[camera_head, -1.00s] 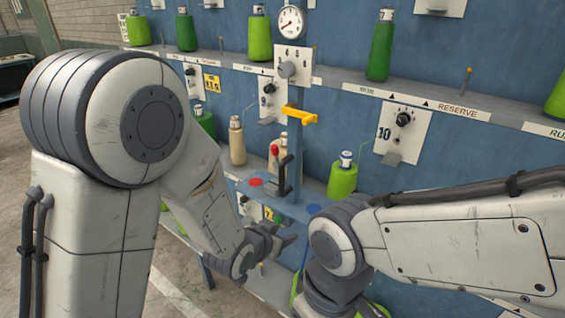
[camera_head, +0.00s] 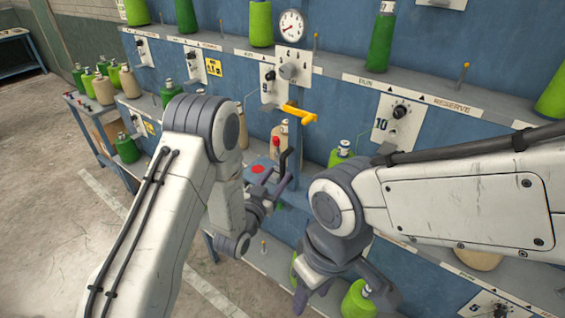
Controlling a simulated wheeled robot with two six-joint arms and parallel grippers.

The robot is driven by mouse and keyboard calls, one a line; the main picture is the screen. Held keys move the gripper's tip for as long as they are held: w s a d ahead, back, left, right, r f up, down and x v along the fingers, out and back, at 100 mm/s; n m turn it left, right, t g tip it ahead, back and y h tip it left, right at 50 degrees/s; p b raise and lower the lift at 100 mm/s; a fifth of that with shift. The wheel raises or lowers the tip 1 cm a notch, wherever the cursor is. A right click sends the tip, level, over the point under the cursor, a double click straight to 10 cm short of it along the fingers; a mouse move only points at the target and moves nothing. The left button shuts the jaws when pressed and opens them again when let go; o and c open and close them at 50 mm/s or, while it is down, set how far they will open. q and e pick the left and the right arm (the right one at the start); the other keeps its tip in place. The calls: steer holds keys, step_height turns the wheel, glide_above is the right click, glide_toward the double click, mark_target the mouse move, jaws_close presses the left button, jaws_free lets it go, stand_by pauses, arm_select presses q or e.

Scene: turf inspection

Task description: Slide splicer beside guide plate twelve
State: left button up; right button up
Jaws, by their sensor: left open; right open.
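What looks like the splicer is the blue-post unit (camera_head: 293,140) in the middle, with a gauge (camera_head: 291,26) on top, a yellow handle (camera_head: 299,112), a black upright handle and a shelf with a red disc (camera_head: 257,169). It stands just right of plate 9 (camera_head: 267,78); plate 10 (camera_head: 397,120) is further right. No plate marked 12 is readable. My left gripper (camera_head: 279,184) is open, close to the black handle and shelf; contact cannot be told. My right gripper (camera_head: 338,288) is open and lower, pointing down in front of the lower shelf, apart from the splicer.
Green cones (camera_head: 382,42) stand along the upper ledge (camera_head: 350,78). A bench (camera_head: 75,98) with green and tan bobbins stands at left, with clear floor (camera_head: 45,200) before it. My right arm covers much of the lower right panel.

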mark_target(282, 170)
arm_select(q)
steer(key=shift+p+x, duration=0.7)
steer(key=shift+x, duration=1.45)
steer(key=shift+c, duration=0.4)
jaws_close()
